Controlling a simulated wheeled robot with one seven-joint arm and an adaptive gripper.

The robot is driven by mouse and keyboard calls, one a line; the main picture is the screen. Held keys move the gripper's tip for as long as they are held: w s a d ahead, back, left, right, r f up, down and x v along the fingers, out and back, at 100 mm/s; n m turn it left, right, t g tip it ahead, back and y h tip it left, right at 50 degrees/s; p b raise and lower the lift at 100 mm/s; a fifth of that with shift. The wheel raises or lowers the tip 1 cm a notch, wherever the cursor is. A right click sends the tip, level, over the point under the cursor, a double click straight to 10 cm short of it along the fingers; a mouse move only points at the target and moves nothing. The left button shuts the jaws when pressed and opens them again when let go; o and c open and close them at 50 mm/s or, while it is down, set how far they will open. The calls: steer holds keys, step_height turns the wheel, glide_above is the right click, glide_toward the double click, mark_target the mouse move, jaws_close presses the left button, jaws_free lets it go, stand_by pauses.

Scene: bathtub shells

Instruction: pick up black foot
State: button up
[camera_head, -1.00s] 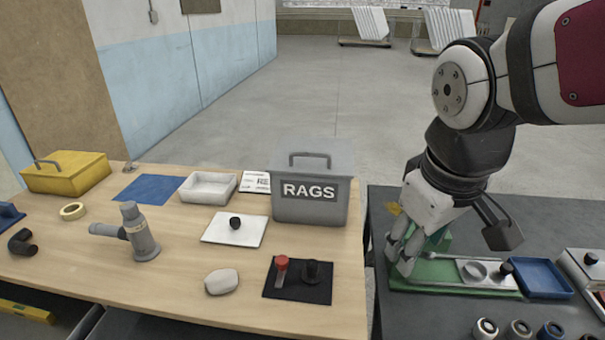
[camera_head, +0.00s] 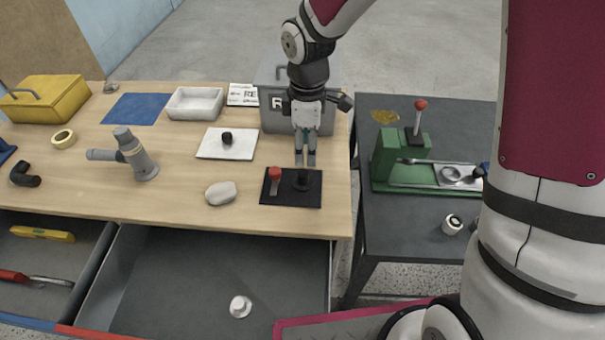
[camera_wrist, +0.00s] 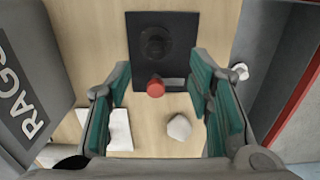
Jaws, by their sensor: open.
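A black foot-like piece with a round base and a stem (camera_head: 302,181) stands on the right side of a black mat (camera_head: 311,202). In the wrist view the same piece (camera_wrist: 155,42) is dark against the mat near the top. A red-capped item (camera_head: 275,175) stands on the mat to its left; its red top (camera_wrist: 156,88) shows between my fingers. My gripper (camera_head: 305,160) points down above the mat's back edge, its green-padded fingers (camera_wrist: 160,95) open and empty.
A grey RAGS box (camera_head: 272,121) stands close behind my gripper. A pale stone-like lump (camera_head: 220,193) lies left of the mat. A grey pipe fitting (camera_head: 135,155) stands further left. An open drawer (camera_head: 170,290) holds a white piece (camera_head: 240,306). A green press (camera_head: 403,155) stands on the dark table at right.

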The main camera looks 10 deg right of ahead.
mark_target(303, 173)
step_height(303, 173, down, 6)
steer(key=shift+r, duration=0.15)
steer(key=shift+w+a+f+p, duration=0.15)
steer(key=shift+f+p, duration=0.1)
steer(key=shift+f, duration=0.65)
steer(key=shift+w+a+f+p, duration=0.1)
steer(key=shift+f+p, duration=0.1)
steer(key=shift+f, duration=0.65)
steer(key=shift+w+a+f+p, duration=0.15)
steer(key=shift+f+p, duration=0.1)
steer(key=shift+f, duration=0.65)
steer(key=shift+d, duration=0.1)
jaws_close()
